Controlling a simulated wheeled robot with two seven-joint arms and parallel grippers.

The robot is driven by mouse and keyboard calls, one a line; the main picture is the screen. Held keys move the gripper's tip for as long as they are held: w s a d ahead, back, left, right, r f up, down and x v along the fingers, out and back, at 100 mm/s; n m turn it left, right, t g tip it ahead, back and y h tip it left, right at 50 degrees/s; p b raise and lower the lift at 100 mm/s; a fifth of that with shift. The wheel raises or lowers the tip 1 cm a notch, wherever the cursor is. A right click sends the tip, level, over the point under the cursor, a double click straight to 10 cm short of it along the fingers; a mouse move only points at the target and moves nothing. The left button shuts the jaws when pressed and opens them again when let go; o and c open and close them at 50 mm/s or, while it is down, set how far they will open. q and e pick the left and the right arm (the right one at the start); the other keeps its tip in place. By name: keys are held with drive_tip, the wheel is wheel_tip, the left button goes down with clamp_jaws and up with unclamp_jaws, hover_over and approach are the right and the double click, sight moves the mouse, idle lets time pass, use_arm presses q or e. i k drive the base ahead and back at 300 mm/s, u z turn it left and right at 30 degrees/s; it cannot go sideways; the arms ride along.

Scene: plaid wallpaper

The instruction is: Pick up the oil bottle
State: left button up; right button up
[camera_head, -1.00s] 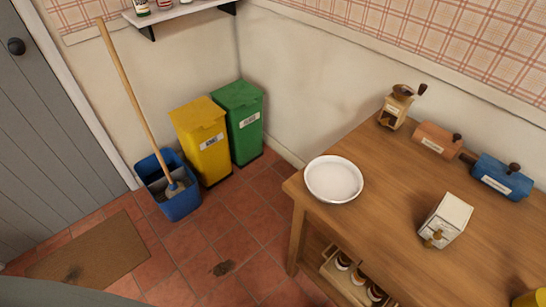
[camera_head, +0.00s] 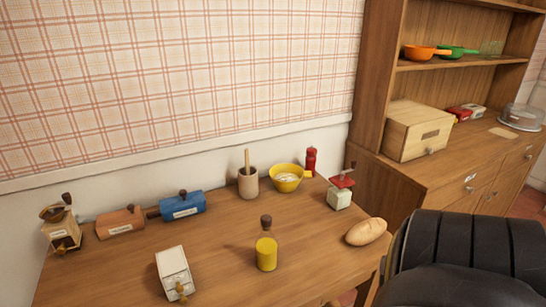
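The oil bottle (camera_head: 267,252) is a small yellow bottle with a dark brown stopper. It stands upright near the front middle of the wooden table (camera_head: 222,272) in the head view. Nothing touches it; the white box-shaped grinder is to its left and the bread to its right. Neither of my grippers is in view.
On the table are a white grinder (camera_head: 174,273), a blue canister (camera_head: 182,206), a mortar (camera_head: 248,184), a yellow bowl (camera_head: 286,179), a red-topped grinder (camera_head: 340,194) and bread (camera_head: 366,232).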

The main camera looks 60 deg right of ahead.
sight(266, 244)
drive_tip(key=z, duration=0.4)
drive_tip(key=k, duration=0.5)
drive_tip(key=z, duration=1.1)
drive_tip(key=i, duration=0.7)
drive_tip(key=z, duration=0.4)
drive_tip(key=k, duration=0.3)
drive_tip(key=u, duration=0.9)
drive_tip(key=i, duration=0.15)
